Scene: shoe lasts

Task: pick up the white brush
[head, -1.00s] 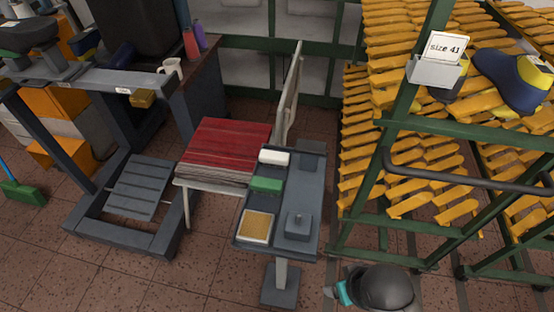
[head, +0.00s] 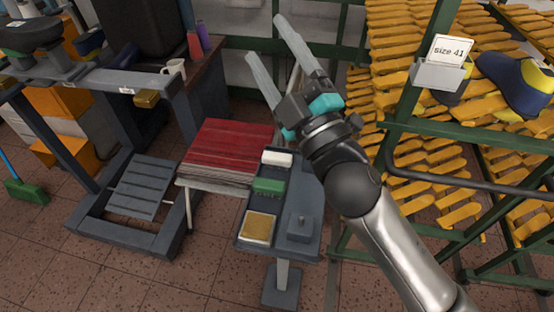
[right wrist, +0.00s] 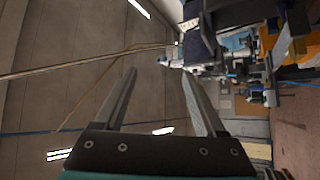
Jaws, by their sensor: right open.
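The white brush (head: 277,158) lies at the far end of a small grey stand (head: 247,209), beyond a green brush (head: 268,186). My right gripper (head: 264,38) is raised above and beyond the stand, its fingers apart and empty, pointing up and to the left. In the right wrist view the two fingers (right wrist: 158,92) are spread with nothing between them, and the brush does not show there. My left gripper is not in view.
The stand also bears a tan pad (head: 258,227) and a grey block (head: 301,229). A red-topped stack (head: 228,148) stands close to its left. A green rack with yellow slats (head: 420,155) stands to the right. Open floor lies in front.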

